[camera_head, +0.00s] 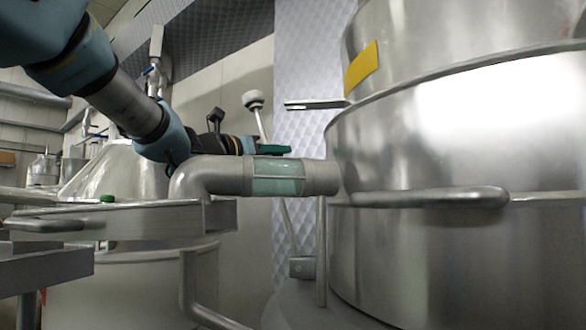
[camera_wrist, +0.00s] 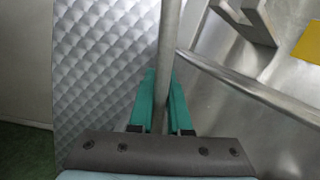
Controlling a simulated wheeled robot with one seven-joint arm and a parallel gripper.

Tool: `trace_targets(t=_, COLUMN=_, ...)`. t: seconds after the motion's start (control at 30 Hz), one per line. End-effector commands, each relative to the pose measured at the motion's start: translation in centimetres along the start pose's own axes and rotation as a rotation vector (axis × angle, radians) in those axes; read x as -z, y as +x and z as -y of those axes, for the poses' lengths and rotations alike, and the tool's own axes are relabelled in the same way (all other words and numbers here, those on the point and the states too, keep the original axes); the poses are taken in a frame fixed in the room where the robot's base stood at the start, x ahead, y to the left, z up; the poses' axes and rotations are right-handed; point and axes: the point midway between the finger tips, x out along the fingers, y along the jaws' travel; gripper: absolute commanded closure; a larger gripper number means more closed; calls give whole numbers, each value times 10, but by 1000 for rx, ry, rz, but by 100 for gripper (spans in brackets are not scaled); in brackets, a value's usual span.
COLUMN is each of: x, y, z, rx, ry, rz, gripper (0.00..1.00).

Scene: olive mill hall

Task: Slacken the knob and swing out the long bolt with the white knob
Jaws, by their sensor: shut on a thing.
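The long bolt (camera_head: 262,124) with the white knob (camera_head: 253,99) leans to the left, away from the big steel vessel. Its lower part runs behind the pipe toward a small block low down (camera_head: 302,267). The bolt stands clear of the slotted bracket (camera_head: 315,104) on the vessel wall, to the bracket's left. My gripper (camera_head: 276,149) has green fingers and is shut on the bolt's shaft, below the knob. In the wrist view the shaft (camera_wrist: 170,40) runs up between the fingers (camera_wrist: 161,100), with the bracket (camera_wrist: 245,22) to its right. The knob is out of the wrist view.
A horizontal pipe with a sight glass (camera_head: 278,178) crosses just below my gripper, in front of the bolt. The steel vessel (camera_head: 440,130) with a rim and yellow label (camera_head: 362,66) fills the right. A quilted metal wall panel (camera_head: 300,60) lies behind.

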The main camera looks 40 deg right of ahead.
Motion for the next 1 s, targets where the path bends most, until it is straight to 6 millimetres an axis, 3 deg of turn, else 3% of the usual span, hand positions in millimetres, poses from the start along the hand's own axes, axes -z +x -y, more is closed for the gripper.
trace_targets(t=0.03, x=8, y=-5, z=-8, rx=-3, ry=-18, rz=14, gripper=100)
trace_targets(t=0.2, x=4, y=-13, z=-20, rx=-1, ry=-70, rz=47, gripper=100)
trace_targets(t=0.67, x=1, y=-15, z=-22, rx=1, ry=-93, rz=58, gripper=100)
trace_targets(t=0.7, x=1, y=-15, z=-22, rx=1, ry=-92, rz=58, gripper=80)
trace_targets(t=0.77, x=0, y=-15, z=-22, rx=1, ry=-92, rz=58, gripper=73)
trace_targets(t=1.0, x=0, y=-16, z=-22, rx=1, ry=-92, rz=60, gripper=72)
